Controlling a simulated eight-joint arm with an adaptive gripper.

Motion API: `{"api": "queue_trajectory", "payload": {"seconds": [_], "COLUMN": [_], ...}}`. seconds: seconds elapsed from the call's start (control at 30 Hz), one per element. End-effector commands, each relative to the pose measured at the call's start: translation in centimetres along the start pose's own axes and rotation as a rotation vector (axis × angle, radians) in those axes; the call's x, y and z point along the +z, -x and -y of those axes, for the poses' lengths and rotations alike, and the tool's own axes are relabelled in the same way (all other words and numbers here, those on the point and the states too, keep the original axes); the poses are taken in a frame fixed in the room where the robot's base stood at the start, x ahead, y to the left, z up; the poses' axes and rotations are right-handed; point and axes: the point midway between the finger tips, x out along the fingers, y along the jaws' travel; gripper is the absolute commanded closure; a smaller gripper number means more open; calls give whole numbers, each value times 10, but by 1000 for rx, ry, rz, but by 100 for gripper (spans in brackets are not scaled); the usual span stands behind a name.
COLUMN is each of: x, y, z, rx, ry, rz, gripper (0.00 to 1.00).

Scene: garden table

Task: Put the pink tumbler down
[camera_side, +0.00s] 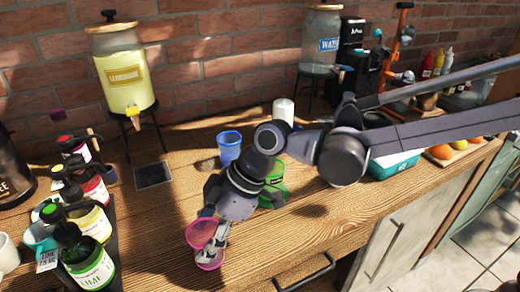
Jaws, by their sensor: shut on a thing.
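The pink tumbler (201,234) is a see-through pink cup near the front edge of the wooden table. My gripper (212,240) is shut on it, with the fingers around its side. The tumbler looks tilted, with one pink rim at the upper left and another pink end (209,266) lower down. The fingers hide part of its wall. I cannot tell whether its lower end touches the table.
A blue tumbler (229,147) and a green one (274,184) stand behind my gripper. Syrup bottles (90,262) stand at the left. A lemonade dispenser (124,75) and a water dispenser (321,42) stand at the back. The wooden tabletop (155,222) is clear left of the tumbler.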

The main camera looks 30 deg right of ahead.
Motion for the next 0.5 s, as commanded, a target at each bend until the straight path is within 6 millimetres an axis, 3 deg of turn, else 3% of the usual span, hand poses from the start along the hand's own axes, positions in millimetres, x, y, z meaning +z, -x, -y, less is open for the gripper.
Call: {"api": "queue_trajectory", "payload": {"seconds": [0.1,0.13,0.2,0.5], "x": [1,1,1,1], "y": [-2,-2,-2,-2], "z": [0,0,0,0], "rx": [0,0,0,0], "ry": [0,0,0,0], "rz": [0,0,0,0], "gripper": [73,36,19,19]}}
